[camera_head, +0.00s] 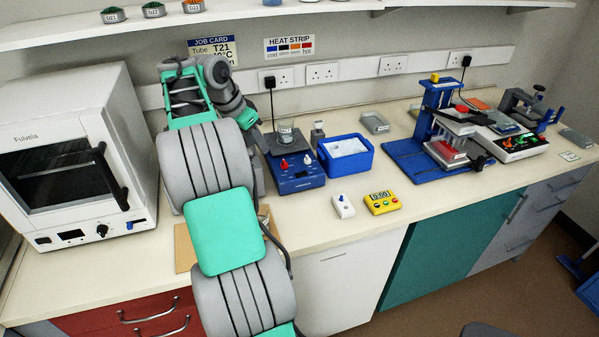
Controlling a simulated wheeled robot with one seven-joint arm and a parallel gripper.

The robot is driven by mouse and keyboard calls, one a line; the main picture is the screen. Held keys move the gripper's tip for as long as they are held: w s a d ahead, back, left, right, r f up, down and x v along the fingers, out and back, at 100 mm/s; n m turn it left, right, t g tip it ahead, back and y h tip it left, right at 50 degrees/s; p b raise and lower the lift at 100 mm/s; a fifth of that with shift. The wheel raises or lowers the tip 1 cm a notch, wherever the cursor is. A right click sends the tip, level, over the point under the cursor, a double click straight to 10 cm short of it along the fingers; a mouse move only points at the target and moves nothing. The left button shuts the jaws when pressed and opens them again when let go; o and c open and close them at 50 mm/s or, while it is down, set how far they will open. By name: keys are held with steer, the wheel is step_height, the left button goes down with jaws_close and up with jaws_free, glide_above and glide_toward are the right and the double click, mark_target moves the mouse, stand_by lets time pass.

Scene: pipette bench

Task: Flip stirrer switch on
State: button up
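The stirrer (297,184) is a blue box with a dark top plate, standing on the bench right of my arm. Its front carries a red knob (284,164) and a small white knob (307,160); which one is the switch, and its position, are too small to tell. A glass beaker (286,132) stands on the top plate. My gripper (262,140) seems to be at the end of the dark wrist, close to the stirrer's left rear side. Its fingers are small and partly hidden by my arm, so I cannot tell whether they touch anything.
A white oven (75,165) stands left of my arm. A blue tub (345,166), a white switch box (343,206) and a yellow timer (382,202) lie right of the stirrer. A black plug (270,82) with a cable sits in the wall socket behind. The front bench edge is clear.

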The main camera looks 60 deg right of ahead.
mark_target(303, 173)
steer(key=s+d+f+m+b, duration=0.1)
steer(key=s+d+f, duration=0.2)
steer(key=f, duration=0.1)
steer(key=s+d+f+m+g+b, duration=0.1)
steer(key=s+d+f+m+b, duration=0.1)
steer(key=s+d+f, duration=0.1)
steer(key=s+d+f+m+y+b, duration=0.1)
steer(key=s+d+f+m+b, duration=0.1)
steer(key=f, duration=0.4)
steer(key=shift+s+d, duration=0.55)
steer(key=shift+d, duration=0.1)
steer(key=shift+r, duration=0.1)
jaws_close()
